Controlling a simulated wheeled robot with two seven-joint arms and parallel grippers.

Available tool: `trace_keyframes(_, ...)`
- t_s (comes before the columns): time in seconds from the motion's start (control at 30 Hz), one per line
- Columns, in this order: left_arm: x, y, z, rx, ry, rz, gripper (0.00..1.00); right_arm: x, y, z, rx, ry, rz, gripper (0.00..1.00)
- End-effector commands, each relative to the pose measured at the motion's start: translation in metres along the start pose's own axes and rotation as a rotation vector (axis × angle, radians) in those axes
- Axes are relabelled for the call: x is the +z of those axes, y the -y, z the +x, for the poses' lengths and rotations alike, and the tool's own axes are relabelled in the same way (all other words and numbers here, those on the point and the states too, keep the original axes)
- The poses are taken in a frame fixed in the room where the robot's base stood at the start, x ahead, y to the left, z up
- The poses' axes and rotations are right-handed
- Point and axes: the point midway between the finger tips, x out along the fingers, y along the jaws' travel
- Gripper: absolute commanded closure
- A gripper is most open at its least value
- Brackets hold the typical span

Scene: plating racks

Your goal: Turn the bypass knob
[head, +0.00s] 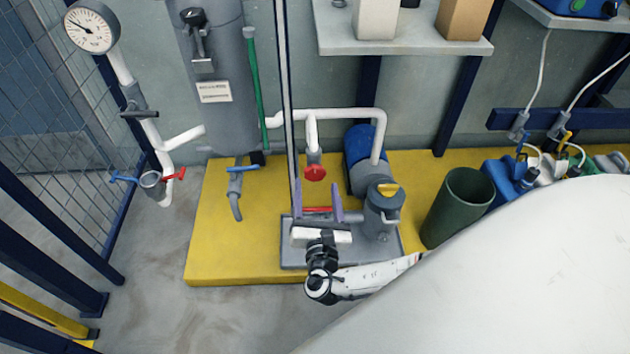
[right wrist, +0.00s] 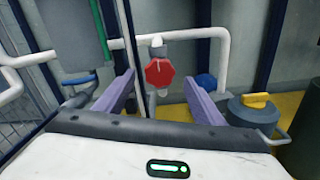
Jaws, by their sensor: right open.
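A red, lobed round knob (head: 315,173) sits on a short white pipe branch at the back of the yellow platform; no readable label shows which knob is the bypass one. In the right wrist view the red knob (right wrist: 160,72) is ahead, framed between the two purple fingers. My right gripper (head: 317,188) is open and empty, its fingers pointing at the knob. It also shows in the right wrist view (right wrist: 160,82). The knob looks beyond the fingertips, and I see no contact. My left gripper is not in view.
A thin upright post (head: 286,90) stands just left of the knob. A grey filter housing (head: 383,212) with a yellow top and a blue pump (head: 362,145) are to the right. A dark green bin (head: 460,205) stands further right. A grey tank (head: 222,80) is at left.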

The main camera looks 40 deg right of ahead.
Motion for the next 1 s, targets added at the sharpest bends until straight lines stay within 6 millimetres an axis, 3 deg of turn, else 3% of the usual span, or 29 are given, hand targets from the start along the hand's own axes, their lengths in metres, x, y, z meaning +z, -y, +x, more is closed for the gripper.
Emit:
trace_keyframes(0.1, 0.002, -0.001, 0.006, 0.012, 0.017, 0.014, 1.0, -0.001, 0.001, 0.022, 0.0, 0.004, 0.0, 0.37)
trace_keyframes(0.23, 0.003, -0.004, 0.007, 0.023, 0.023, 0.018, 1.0, -0.001, 0.001, 0.037, -0.001, 0.001, 0.0, 0.37)
trace_keyframes(0.63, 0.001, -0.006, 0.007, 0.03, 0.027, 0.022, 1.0, 0.0, 0.0, 0.045, -0.001, -0.001, 0.0, 0.37)
trace_keyframes(0.9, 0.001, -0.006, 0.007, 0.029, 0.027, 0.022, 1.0, 0.0, 0.001, 0.045, -0.001, -0.001, 0.0, 0.79)
trace_keyframes(1.0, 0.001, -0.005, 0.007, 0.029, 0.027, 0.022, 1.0, 0.0, 0.001, 0.045, -0.001, -0.001, 0.002, 0.79)
